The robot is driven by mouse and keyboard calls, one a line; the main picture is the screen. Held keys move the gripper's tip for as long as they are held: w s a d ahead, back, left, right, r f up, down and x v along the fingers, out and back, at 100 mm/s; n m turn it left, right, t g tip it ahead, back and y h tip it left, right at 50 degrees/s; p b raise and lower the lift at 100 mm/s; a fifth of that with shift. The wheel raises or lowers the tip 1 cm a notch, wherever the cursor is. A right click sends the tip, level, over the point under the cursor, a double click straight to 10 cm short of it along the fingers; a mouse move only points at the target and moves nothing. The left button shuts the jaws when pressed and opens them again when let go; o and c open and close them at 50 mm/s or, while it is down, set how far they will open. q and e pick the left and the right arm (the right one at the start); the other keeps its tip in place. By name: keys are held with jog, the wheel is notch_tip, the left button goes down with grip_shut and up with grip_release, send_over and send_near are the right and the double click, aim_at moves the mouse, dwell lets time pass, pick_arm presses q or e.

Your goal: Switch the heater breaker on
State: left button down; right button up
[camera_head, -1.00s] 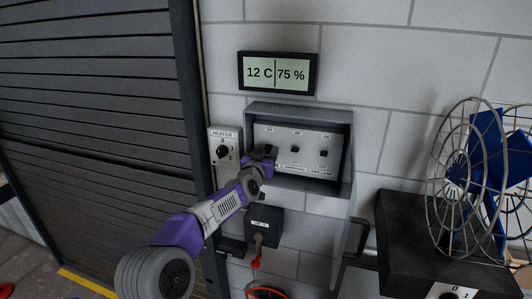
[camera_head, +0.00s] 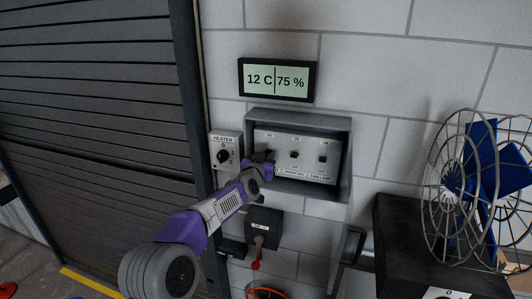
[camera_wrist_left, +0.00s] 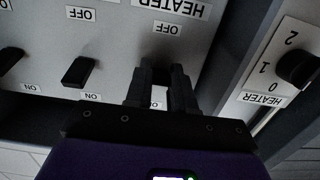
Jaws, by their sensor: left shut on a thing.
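The heater breaker (camera_wrist_left: 164,62) is the switch under the "HEATER" label in the left wrist view, which shows the panel upside down. Its lever is hidden between my fingers, so I cannot tell its position. My left gripper (camera_wrist_left: 163,82) is shut on it, with the fingertips close to the panel face between the OFF and ON labels. In the head view my left gripper (camera_head: 265,158) covers the leftmost switch of the grey breaker panel (camera_head: 310,145). My right gripper is not in view.
Two other breakers, a middle one (camera_head: 295,154) and a right one (camera_head: 322,158), sit beside it. A heater dial (camera_head: 223,156) is on the wall to the left. A display (camera_head: 277,79) above reads 12 C, 75 %. A caged fan (camera_head: 470,180) stands right.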

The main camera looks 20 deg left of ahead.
aim_at(268, 153)
pick_arm(q)
jog(key=shift+d+r+g+p, duration=0.15)
jog(key=shift+r+g+p, duration=0.45)
jog(key=shift+g+p, duration=0.5)
jog(key=shift+r+g, duration=0.15)
jog(key=shift+g, duration=0.65)
jog(key=shift+w+r+g+p, duration=0.1)
jog(key=shift+r+g+p, duration=0.2)
jog(key=shift+g, duration=0.4)
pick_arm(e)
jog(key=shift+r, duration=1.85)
pick_arm(q)
jog(key=shift+r+g, duration=0.1)
jog(key=shift+g, duration=0.5)
jog(key=c, duration=1)
grip_release()
jog(key=shift+o, duration=0.2)
jog(key=shift+s+r+b, duration=0.3)
jog(key=shift+s+b, duration=0.2)
jog(key=b+v, duration=0.2)
jog(key=v, duration=0.4)
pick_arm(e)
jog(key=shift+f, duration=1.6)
